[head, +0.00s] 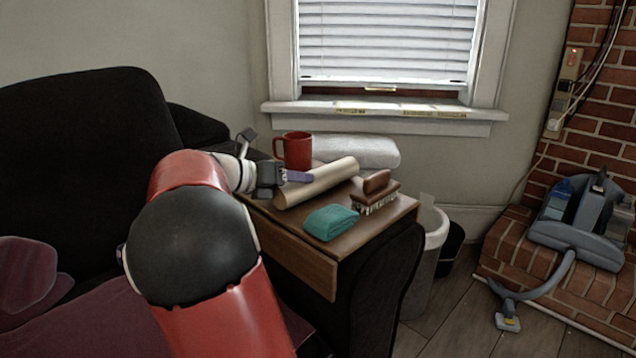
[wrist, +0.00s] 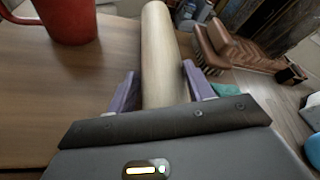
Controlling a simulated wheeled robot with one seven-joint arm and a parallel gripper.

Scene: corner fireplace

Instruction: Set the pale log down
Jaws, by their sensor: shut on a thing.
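The pale log (head: 318,183) is a smooth, light-coloured cylinder over the small wooden table (head: 306,262). In the wrist view the log (wrist: 161,55) runs away from me between the two purple fingers. My gripper (head: 297,176) is shut on the near end of the log; it also shows in the wrist view (wrist: 160,95). In the head view the log lies low over the tabletop, slanting up to the right. I cannot tell whether its underside touches the wood.
A red mug (head: 297,151) stands behind the log, with a folded white towel (head: 357,152) at the back. A teal cloth (head: 331,223) and a brown brush (head: 375,194) lie to the log's front and right. A bin (head: 434,240) stands right of the table.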

